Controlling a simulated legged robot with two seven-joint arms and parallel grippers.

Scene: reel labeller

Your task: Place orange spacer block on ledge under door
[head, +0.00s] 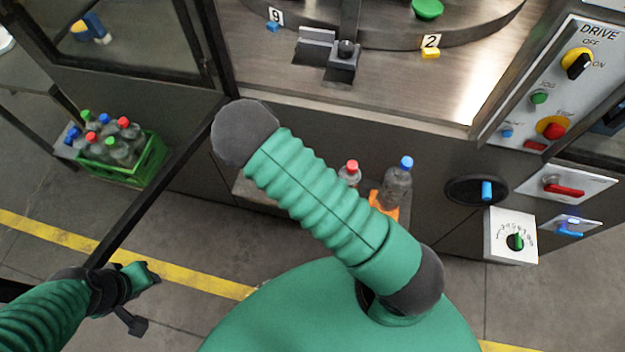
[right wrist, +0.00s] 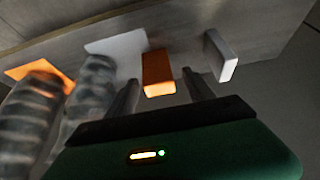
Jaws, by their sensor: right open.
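In the right wrist view an orange block (right wrist: 158,72) stands on a grey surface, ahead of and between the two fingers of my right gripper (right wrist: 161,94). The fingers are spread, and no contact with the block shows. A white block (right wrist: 222,56) stands to the right of it. In the head view the grey ledge (head: 252,192) is low on the machine front, partly hidden by my arm. The right gripper and orange block are not visible there. My left gripper (head: 146,283) is at lower left, close to the dark lower bar of the open door (head: 165,185); its fingers are unclear.
Two bottles stand on the ledge, one red-capped (head: 349,173) and one blue-capped (head: 397,187); an orange pad (head: 382,205) lies by the latter. A green crate (head: 150,165) of bottles stands on the floor at left. A drive panel (head: 555,90) is at right.

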